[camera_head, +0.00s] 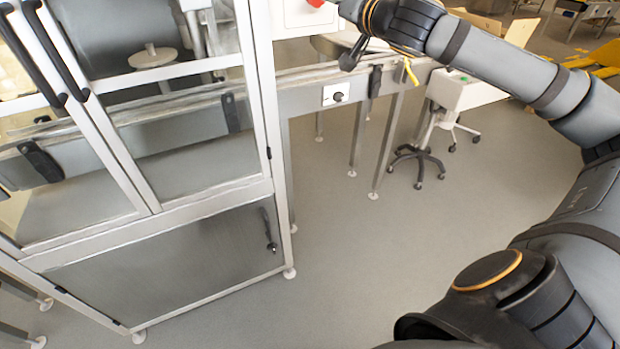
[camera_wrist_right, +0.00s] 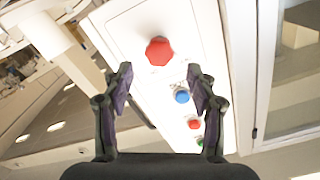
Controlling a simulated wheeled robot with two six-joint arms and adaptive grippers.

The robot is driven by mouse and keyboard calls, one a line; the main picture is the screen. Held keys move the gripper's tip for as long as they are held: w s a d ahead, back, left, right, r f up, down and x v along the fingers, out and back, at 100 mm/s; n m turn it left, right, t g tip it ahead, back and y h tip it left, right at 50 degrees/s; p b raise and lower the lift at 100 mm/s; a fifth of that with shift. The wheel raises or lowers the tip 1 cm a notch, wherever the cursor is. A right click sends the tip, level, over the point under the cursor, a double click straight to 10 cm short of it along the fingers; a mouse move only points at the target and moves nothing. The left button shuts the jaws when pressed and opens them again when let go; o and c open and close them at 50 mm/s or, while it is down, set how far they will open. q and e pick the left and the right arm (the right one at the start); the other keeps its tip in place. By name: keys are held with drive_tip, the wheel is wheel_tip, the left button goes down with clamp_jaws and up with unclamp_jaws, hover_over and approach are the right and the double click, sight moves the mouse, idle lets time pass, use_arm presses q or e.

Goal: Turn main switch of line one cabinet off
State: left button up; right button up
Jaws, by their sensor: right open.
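The white control panel of the cabinet (camera_wrist_right: 125,30) fills the middle of the right wrist view. It bears a large red knob (camera_wrist_right: 158,51), a blue button (camera_wrist_right: 181,96), a small red button (camera_wrist_right: 193,124) and a green button (camera_wrist_right: 200,142). No label is readable, so I cannot tell by writing which is the main switch. My right gripper (camera_wrist_right: 160,74) is open and empty, facing the panel, with the large red knob just beyond its fingertips. In the head view the panel (camera_head: 296,17) is cut off at the top edge, with a bit of red knob (camera_head: 316,2).
The glass-doored cabinet frame (camera_head: 262,100) stands at left. A conveyor (camera_head: 300,98) with a small black-knob box (camera_head: 335,94) runs behind. A white wheeled stand (camera_head: 462,92) is farther back. The floor (camera_head: 330,250) in the middle is clear.

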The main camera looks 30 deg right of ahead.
use_arm(q)
wheel_tip(320, 180, down, 6)
drive_tip(key=b, duration=0.4)
use_arm(e)
drive_tip(key=s+a+f+n+g, duration=0.1)
drive_tip(key=a+f+n+g, duration=0.1)
drive_tip(key=f, duration=1.6)
drive_tip(key=s+a+f+n+g+y, duration=0.1)
drive_tip(key=s+a+f+n+g, duration=0.1)
drive_tip(key=f, duration=1.6)
drive_tip(key=a+n+g, duration=0.1)
drive_tip(key=a+g, duration=0.1)
drive_tip(key=a, duration=0.1)
drive_tip(key=shift+f, duration=0.15)
